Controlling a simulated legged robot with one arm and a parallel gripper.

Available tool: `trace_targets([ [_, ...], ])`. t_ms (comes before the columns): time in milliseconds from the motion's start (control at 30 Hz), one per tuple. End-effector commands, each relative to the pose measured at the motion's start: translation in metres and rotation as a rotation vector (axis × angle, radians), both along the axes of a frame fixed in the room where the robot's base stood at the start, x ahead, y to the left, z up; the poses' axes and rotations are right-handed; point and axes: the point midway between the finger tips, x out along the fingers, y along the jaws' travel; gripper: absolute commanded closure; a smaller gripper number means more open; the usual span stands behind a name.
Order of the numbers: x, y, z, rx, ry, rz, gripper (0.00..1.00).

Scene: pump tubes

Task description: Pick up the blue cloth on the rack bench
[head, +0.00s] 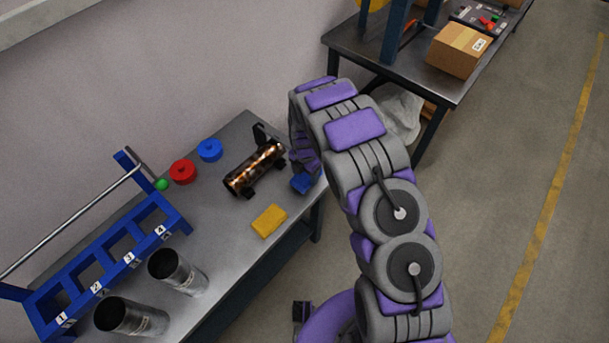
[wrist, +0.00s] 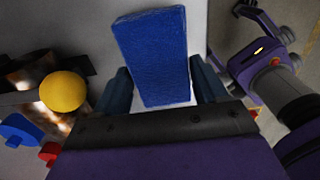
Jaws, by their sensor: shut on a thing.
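The blue cloth (head: 304,182) is a small folded block at the right edge of the rack bench (head: 235,205), under the end of my arm. In the wrist view the blue cloth (wrist: 152,55) stands between the two dark fingers of my gripper (wrist: 163,88). My gripper is shut on it. In the head view my gripper (head: 306,168) is mostly hidden behind my arm. I cannot tell whether the cloth still touches the bench top.
A scorched tube (head: 255,168) lies left of the cloth, and a yellow block (head: 269,221) lies nearer. Red (head: 183,172) and blue (head: 209,150) rings, a blue numbered rack (head: 105,257) and two metal cylinders (head: 178,272) fill the left. Another table (head: 385,62) stands behind.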

Motion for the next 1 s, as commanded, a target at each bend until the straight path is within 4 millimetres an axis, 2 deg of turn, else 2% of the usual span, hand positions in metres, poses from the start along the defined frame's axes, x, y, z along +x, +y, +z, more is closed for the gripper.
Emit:
trace_targets([
  [33, 0.001, 0.002, 0.013, 0.001, -0.003, 0.001, 0.59],
  [167, -0.013, -0.021, 0.011, 0.000, 0.003, -0.002, 0.59],
  [400, -0.045, -0.081, 0.017, 0.004, 0.007, -0.006, 0.59],
  [600, -0.064, -0.119, 0.020, 0.004, 0.005, -0.003, 0.59],
  [800, -0.071, -0.136, 0.021, 0.000, -0.001, -0.002, 0.59],
  [1000, -0.075, -0.140, 0.021, -0.001, 0.001, 0.000, 0.59],
])
